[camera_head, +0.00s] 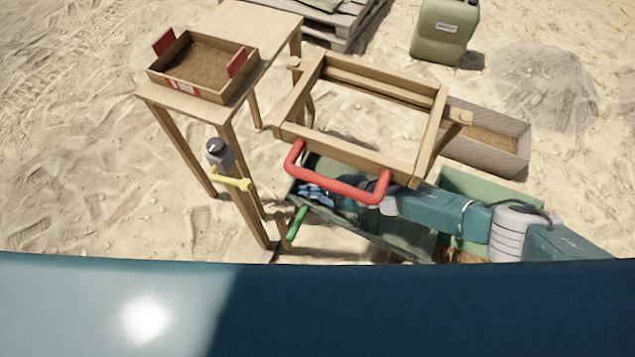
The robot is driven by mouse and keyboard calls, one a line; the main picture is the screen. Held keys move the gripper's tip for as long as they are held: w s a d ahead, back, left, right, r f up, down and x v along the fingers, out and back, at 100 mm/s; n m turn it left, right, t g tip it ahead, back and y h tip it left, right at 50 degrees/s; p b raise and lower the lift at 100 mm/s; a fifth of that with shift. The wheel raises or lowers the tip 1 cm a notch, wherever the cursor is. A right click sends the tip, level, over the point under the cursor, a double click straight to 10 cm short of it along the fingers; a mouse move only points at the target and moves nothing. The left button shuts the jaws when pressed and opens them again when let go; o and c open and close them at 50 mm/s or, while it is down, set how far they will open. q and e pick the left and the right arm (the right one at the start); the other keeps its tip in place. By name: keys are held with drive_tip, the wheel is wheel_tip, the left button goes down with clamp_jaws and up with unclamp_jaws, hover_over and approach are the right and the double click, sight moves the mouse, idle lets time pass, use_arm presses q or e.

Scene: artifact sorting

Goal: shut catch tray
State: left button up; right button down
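The catch tray is a dark green box (390,238) under the wooden sieve frame (290,108). Its near edge and part of its inside show, and a green bar-shaped handle (297,222) sticks out at its left end. My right arm comes in from the right, low over the tray. My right gripper (330,192) is at the tray's left part, partly behind the sieve's red handle (335,186). Its fingers are too small and covered to tell open from shut, or whether they touch the tray. My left gripper is not in view.
A wooden table (252,22) at upper left carries a tray of soil (190,88) with red handles. A grey tool with a yellow bar (230,178) is by its leg. A grey box (475,158) and green canister (443,38) stand right. Sand at left is open.

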drive_tip(key=shift+w+a+f+h, duration=0.1)
drive_tip(key=shift+a+f+h, duration=0.1)
drive_tip(key=shift+f, duration=0.55)
drive_tip(key=shift+w+a+f+h, duration=0.1)
drive_tip(key=shift+f+h, duration=0.1)
drive_tip(key=shift+f, duration=0.55)
